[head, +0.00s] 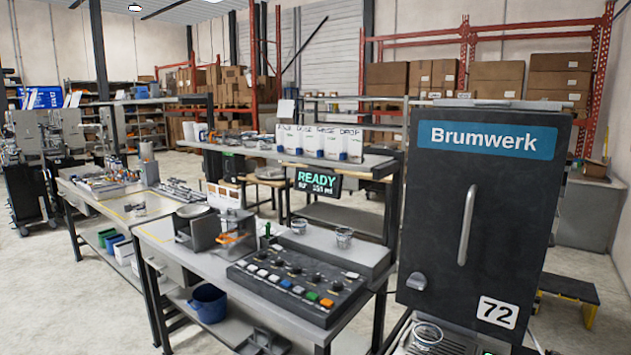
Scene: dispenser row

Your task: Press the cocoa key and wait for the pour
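A dark control panel (298,287) lies on the bench, with a front row of white, blue, green and orange keys and several round knobs behind them. Key labels are too small to read, so I cannot tell which key is cocoa. A small display (318,181) above the bench shows READY in green, with a smaller line that is hard to read. A tall dark machine marked Brumwerk (488,140) stands at the right, its door handle upright. A clear cup (428,334) stands at its foot, at the bottom edge. Neither gripper is in view.
White bins (319,143) line the upper shelf. A blue pot (208,303) sits on the lower shelf.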

